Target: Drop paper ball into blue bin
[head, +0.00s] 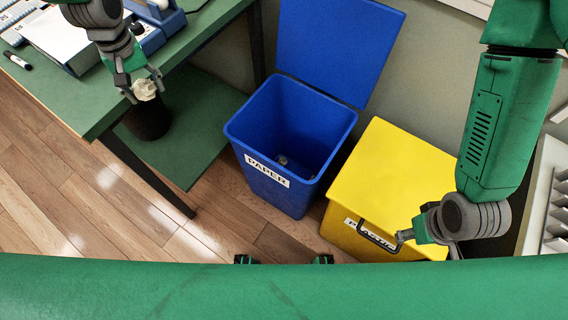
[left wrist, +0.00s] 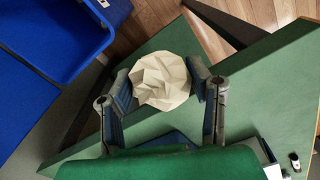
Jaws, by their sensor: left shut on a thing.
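A crumpled off-white paper ball (head: 145,89) is held between the fingers of my left gripper (head: 140,86), above the front edge area of the green table. In the left wrist view the paper ball (left wrist: 160,80) sits between the two fingertips of the gripper (left wrist: 165,84). The blue bin (head: 240,128), labelled PAPER, stands open on the floor to the right, its lid (head: 335,45) raised at the back. A small dark item lies inside it. Part of the blue bin (left wrist: 75,65) shows at upper left in the left wrist view. My right gripper (head: 405,236) is by the yellow bin; its fingers are hardly visible.
A yellow bin (head: 400,165) labelled PLASTIC stands closed right of the blue bin. The green table (head: 60,98) holds a white-and-blue box, a blue device and a marker (head: 17,60). A dark round container (head: 150,122) stands below the table edge.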

